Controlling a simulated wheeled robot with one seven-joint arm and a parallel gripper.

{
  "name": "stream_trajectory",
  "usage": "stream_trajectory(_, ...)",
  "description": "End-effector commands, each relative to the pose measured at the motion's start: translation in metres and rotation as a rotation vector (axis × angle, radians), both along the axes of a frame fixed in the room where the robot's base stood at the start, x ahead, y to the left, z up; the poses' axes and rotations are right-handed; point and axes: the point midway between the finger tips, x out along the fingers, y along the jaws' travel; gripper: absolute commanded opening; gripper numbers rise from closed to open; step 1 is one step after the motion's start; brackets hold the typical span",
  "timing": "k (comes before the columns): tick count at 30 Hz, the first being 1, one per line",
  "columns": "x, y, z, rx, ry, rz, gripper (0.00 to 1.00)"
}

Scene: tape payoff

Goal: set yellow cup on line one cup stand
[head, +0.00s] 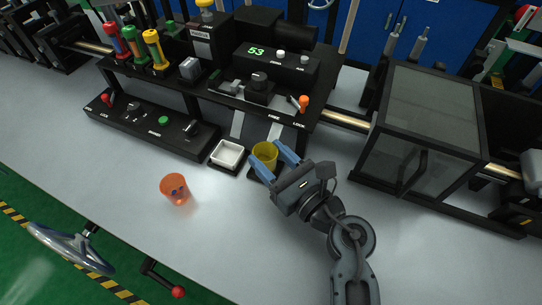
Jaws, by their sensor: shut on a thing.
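The yellow cup (264,154) is upright near the middle of the grey bench, just right of a white square dish. My gripper (268,163) reaches it from the lower right with its blue fingers around the cup, shut on it. A dark flat base (251,177) shows partly under and beside the cup; it may be a cup stand. The cup and fingers hide most of it, so I cannot tell whether the cup touches it.
The white dish (227,153) sits on a dark base. An orange cup (174,190) with small dark things inside stands at left. A black control box (152,124) and machine lie behind; a clear-sided enclosure (425,120) stands right.

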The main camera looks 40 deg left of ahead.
Motion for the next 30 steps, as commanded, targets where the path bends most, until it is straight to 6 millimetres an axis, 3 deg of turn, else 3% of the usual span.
stream_trajectory(30, 0.000, 0.000, -0.013, 0.000, 0.000, 0.000, 0.23)
